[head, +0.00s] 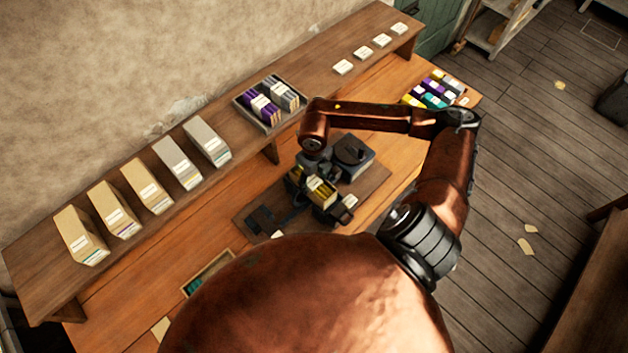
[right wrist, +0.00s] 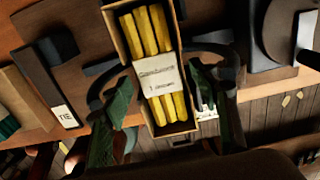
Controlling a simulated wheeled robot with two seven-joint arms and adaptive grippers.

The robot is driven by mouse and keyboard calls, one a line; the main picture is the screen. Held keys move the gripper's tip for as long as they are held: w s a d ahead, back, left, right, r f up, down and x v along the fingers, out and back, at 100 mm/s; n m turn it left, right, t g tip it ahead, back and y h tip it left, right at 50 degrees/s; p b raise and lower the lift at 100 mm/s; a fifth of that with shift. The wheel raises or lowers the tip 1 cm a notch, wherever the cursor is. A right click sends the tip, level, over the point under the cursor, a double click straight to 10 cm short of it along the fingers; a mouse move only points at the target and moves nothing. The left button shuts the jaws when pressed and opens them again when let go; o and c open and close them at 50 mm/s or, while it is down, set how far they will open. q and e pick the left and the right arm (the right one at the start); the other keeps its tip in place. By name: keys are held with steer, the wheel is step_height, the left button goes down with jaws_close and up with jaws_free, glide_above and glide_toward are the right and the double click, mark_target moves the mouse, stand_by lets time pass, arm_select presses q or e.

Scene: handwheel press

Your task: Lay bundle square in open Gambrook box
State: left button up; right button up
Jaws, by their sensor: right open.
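The open Gambrook box (right wrist: 113,35) is a tan, narrow carton in the right wrist view. A yellow bundle (right wrist: 154,100) of several sticks with a white printed band lies inside it, roughly along its length. The bundle also shows in the head view (head: 321,188), beside the dark press (head: 352,155). My right gripper (right wrist: 158,82) is open, its green-padded fingers apart on either side of the box and bundle. Whether a finger touches the box I cannot tell. In the head view my arm comes in over the press board. My left gripper is not in view.
Several tan and grey cartons (head: 146,187) stand along the raised shelf. A tray (head: 240,103) holds purple and grey bundles. White cards (head: 343,67) lie farther along the shelf. Coloured bundles (head: 433,88) sit at the table's right end. A small teal-filled box (head: 210,270) stands lower left.

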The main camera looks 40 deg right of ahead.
step_height(320, 180, up, 11)
steer(key=shift+r, duration=0.2)
stand_by(0.4)
steer(key=shift+r, duration=0.5)
